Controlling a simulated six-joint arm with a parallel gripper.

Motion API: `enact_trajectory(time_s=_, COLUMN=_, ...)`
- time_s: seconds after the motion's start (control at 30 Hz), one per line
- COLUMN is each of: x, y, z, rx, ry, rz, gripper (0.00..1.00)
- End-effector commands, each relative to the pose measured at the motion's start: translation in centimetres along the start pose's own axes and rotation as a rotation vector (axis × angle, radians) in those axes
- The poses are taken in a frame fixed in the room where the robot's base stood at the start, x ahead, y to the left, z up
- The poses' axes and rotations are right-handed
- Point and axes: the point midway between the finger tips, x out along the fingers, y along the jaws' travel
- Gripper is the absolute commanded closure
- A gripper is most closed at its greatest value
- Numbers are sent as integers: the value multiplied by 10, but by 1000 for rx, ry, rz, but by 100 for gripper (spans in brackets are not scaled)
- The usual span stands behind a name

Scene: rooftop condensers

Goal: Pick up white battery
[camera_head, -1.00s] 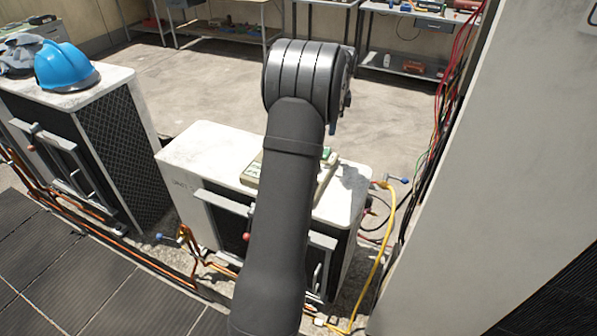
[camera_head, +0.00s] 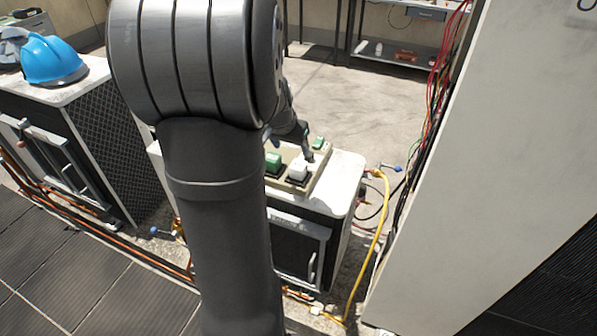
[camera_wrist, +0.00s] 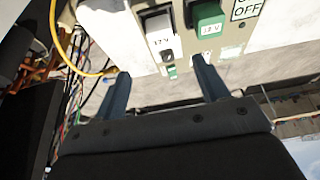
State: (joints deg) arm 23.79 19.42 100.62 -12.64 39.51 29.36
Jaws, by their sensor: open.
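The white battery (camera_head: 299,168) stands in a dark socket on a beige board (camera_head: 320,181) on top of the middle condenser. In the wrist view the white battery (camera_wrist: 163,44) is marked 12 V and lies just beyond my fingertips. My gripper (camera_wrist: 160,66) is open, with its two fingers apart and nothing between them. My arm hides the left part of the board.
A green battery (camera_head: 273,161) stands left of the white one; another green item (camera_head: 318,143) is behind it. The wrist view shows a green battery (camera_wrist: 208,20) marked 18 V close by. A yellow hose (camera_head: 383,225) and a tall pale panel (camera_head: 490,160) are on the right.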

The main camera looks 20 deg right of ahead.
Motion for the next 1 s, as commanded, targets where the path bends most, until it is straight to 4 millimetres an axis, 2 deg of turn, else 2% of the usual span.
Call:
enact_trajectory(time_s=0.1, x=25, y=0, z=1, rx=1, ry=-5, rz=1, gripper=33)
enact_trajectory(time_s=0.4, x=76, y=0, z=0, rx=3, ry=-4, rz=1, gripper=33)
enact_trajectory(time_s=0.53, x=90, y=0, z=0, rx=4, ry=-2, rz=0, gripper=33)
enact_trajectory(time_s=0.77, x=101, y=0, z=0, rx=4, ry=-1, rz=0, gripper=33)
enact_trajectory(time_s=1.0, x=132, y=0, z=0, rx=4, ry=-3, rz=1, gripper=33)
